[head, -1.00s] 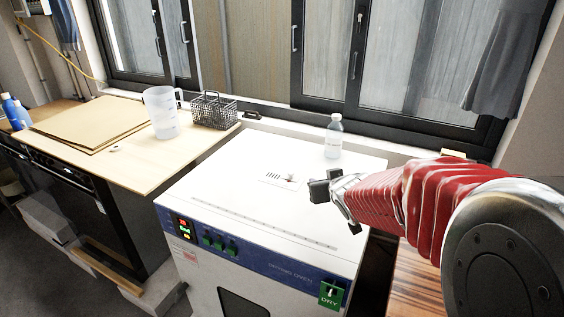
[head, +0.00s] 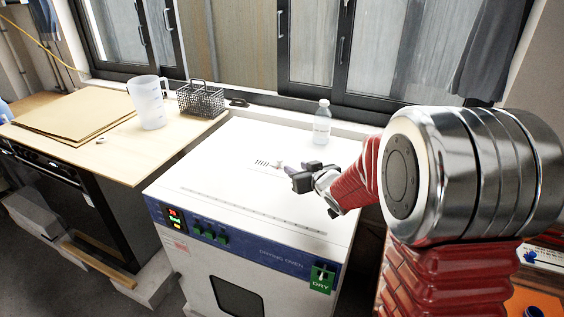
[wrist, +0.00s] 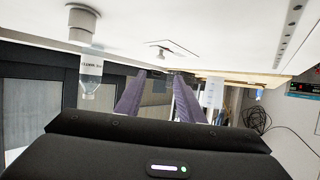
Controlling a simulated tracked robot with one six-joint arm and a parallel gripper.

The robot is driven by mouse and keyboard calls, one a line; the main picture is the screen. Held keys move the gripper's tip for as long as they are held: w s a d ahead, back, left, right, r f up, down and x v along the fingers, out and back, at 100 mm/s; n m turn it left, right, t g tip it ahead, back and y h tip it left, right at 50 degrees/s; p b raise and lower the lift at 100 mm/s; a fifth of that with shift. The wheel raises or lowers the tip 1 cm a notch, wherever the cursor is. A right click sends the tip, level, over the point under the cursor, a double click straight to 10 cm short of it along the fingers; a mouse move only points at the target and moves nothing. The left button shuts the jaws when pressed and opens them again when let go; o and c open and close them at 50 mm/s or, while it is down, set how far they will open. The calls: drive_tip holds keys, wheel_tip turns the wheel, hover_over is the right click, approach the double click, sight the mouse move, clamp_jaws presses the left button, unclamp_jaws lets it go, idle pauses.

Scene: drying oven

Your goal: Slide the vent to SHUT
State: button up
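The vent (head: 262,163) is a slotted plate on the white top of the drying oven (head: 230,150), with a small pale knob (head: 279,165) at the right end of its slots. In the wrist view, which looks upside down, the vent (wrist: 172,48) is a small outlined plate beyond my fingers. My gripper (head: 292,172) is just right of the knob and close to it in the head view. Its two purple fingers stand apart in the wrist view (wrist: 160,84), with nothing seen between them. Contact with the knob cannot be told, and markings by the vent are too small to read.
A clear bottle (head: 322,122) stands at the oven's back right, behind my gripper. A jug (head: 150,103) and a wire basket (head: 201,99) stand on the wooden bench at left. The front oven top is clear.

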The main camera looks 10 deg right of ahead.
sight(280, 160)
drive_tip(key=shift+x, duration=6.75)
drive_tip(key=shift+f, duration=0.1)
drive_tip(key=shift+c, duration=0.4)
clamp_jaws()
